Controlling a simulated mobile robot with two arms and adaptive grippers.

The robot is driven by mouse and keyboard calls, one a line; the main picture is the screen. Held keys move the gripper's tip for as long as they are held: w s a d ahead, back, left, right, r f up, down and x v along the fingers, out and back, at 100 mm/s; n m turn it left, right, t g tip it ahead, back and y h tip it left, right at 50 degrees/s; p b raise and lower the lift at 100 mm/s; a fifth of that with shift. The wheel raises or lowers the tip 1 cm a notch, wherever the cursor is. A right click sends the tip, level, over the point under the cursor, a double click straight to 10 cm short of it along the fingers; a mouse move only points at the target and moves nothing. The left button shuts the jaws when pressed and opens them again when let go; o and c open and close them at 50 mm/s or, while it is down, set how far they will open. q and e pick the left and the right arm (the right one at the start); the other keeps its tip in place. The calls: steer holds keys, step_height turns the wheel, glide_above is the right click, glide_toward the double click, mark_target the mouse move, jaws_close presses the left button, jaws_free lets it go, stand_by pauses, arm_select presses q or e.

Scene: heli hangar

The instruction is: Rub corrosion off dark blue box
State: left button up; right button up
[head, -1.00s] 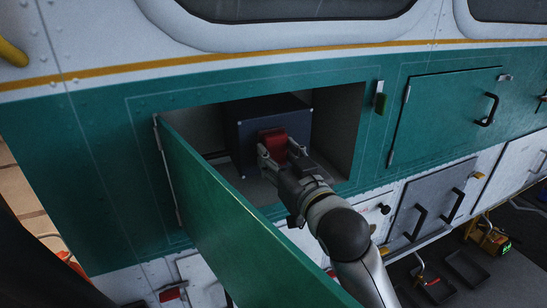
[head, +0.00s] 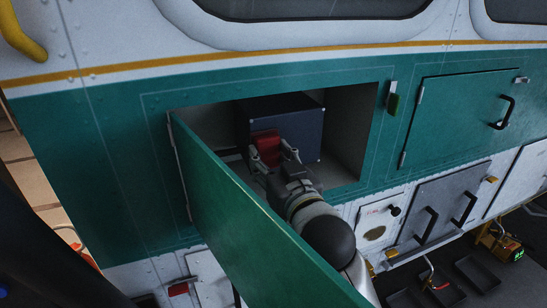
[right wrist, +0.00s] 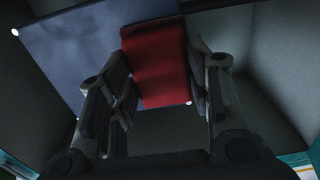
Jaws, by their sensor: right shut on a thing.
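The dark blue box (head: 300,122) sits inside an open compartment in the green side panel of the helicopter. My right gripper (head: 274,156) reaches into the compartment and is shut on a red block-like pad (head: 266,146). The pad is in front of the box's front face, close to its left part; I cannot tell if it touches. In the right wrist view the red pad (right wrist: 155,62) stands between the two fingers, with the blue box (right wrist: 75,60) behind it. No corrosion can be made out on the dark box faces. My left gripper is not in view.
The open green door (head: 250,225) hangs in front of the compartment's left side, beside my right arm. The compartment's right wall (head: 352,130) leaves some room right of the box. A closed green hatch (head: 462,112) with a black handle is further right.

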steer(key=shift+s+d+f, duration=0.15)
steer(key=shift+s, duration=0.45)
steer(key=shift+v, duration=2.2)
steer(key=shift+v, duration=1.6)
steer(key=shift+w, duration=0.15)
